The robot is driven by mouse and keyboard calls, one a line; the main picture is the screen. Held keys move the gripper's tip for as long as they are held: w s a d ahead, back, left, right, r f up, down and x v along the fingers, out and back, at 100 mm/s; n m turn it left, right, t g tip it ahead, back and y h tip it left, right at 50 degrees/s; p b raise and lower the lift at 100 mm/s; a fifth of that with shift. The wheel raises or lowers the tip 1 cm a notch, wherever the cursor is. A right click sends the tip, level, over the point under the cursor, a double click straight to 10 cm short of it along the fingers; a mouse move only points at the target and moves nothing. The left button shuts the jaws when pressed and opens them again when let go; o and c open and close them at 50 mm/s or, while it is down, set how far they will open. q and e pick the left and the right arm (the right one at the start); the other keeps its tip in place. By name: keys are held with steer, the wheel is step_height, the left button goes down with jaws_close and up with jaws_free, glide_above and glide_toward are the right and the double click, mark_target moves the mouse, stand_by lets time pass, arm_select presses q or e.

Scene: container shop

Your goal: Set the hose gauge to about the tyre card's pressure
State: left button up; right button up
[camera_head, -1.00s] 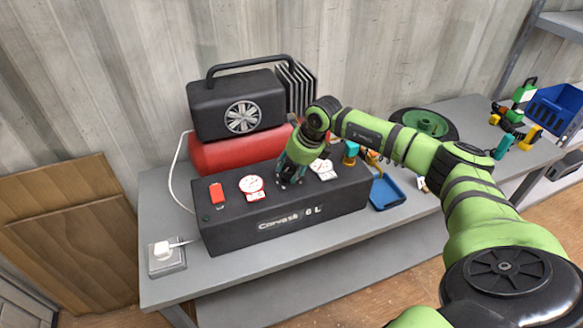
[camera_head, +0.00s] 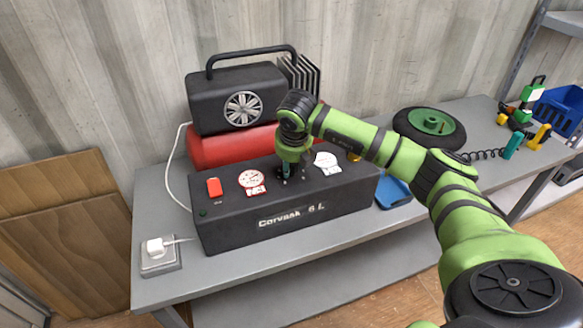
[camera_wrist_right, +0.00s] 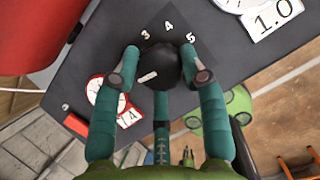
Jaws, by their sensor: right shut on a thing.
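My right gripper (camera_head: 287,172) points down at the top of the black compressor box (camera_head: 225,235). In the right wrist view its teal fingers are around a round black knob (camera_wrist_right: 161,66) with a white pointer mark, and the gripper is shut on it. The figures 3, 4 and 5 show on the box beyond the knob. A white gauge (camera_head: 327,160) is right of the gripper; its label reads 1.0 in the right wrist view (camera_wrist_right: 273,16). A red-rimmed gauge (camera_head: 252,179) is on the left. Both needles are too small to read. I cannot make out the tyre card.
A red switch (camera_head: 214,187) is at the box's left end. Behind are a red tank (camera_head: 225,150) and a dark motor (camera_head: 215,100). A blue tray (camera_head: 393,192), a green-hubbed wheel (camera_head: 432,125) and a coiled hose (camera_head: 485,154) lie to the right on the grey bench (camera_head: 160,200).

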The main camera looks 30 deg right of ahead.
steer(key=shift+w+d+r+m+h+b, duration=0.15)
steer(key=shift+w+r+m+h+b, duration=0.15)
steer(key=shift+m+b, duration=0.5)
steer(key=shift+r, duration=0.1)
steer(key=o, duration=1.1)
steer(key=shift+m, duration=0.3)
steer(key=shift+s+d, duration=0.1)
steer(key=shift+f, duration=0.2)
steer(key=shift+r, duration=0.1)
steer(key=v, duration=1.2)
